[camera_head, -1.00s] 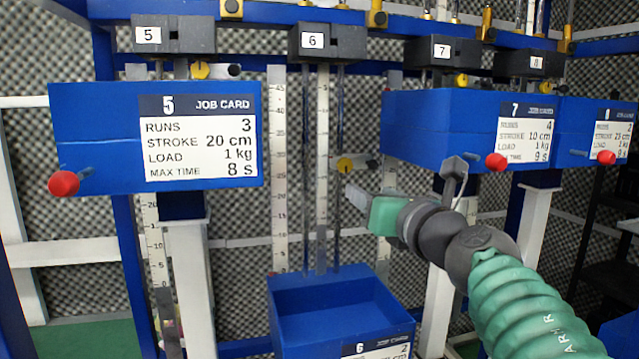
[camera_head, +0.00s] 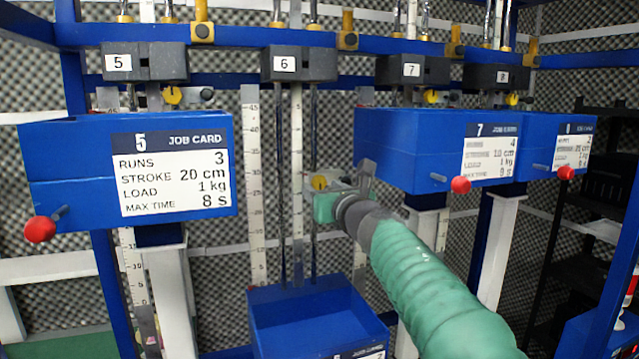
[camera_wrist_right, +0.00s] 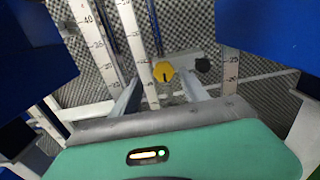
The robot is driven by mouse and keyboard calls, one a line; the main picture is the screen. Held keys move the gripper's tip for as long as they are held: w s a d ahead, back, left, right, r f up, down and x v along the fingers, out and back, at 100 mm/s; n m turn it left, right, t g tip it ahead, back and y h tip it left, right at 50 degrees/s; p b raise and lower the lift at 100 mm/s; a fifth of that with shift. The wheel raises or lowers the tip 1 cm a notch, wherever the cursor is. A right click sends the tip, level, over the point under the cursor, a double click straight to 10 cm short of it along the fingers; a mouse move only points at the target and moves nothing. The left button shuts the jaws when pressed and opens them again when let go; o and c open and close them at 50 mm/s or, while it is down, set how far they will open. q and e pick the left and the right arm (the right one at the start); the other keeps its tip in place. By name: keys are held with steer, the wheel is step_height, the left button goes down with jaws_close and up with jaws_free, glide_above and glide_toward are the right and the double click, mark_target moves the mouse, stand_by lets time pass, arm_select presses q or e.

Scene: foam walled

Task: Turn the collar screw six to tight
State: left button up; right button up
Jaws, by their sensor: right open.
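The collar screw of station six is a round yellow knob with a dark mark (camera_head: 319,183), on a collar at the ruler between the thin rods under the block labelled 6 (camera_head: 298,65). In the right wrist view the yellow screw (camera_wrist_right: 163,71) sits between and just beyond the two fingers, with a dark knob (camera_wrist_right: 202,65) to its right. My right gripper (camera_head: 340,190) is open and level with the screw. It also shows in the right wrist view (camera_wrist_right: 162,84), its fingers on either side of the screw. I cannot tell whether they touch it. My left gripper is out of view.
Blue box 6 (camera_head: 257,318) hangs low under the screw. Blue box 5 (camera_head: 70,150) stands left and blue box 7 (camera_head: 400,135) right, close above my right arm. Box 8 (camera_head: 540,150) is farther right. Red-tipped pegs (camera_head: 40,229) stick out of the raised boxes.

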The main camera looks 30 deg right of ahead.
mark_target(318, 182)
steer(key=shift+w+d, duration=0.3)
steer(key=shift+w, duration=0.25)
steer(key=shift+w+d, duration=0.3)
steer(key=shift+w, duration=0.2)
steer(key=shift+d, duration=0.3)
steer(key=shift+a, duration=0.35)
steer(key=c, duration=0.6)
steer(key=shift+d, duration=0.1)
jaws_close()
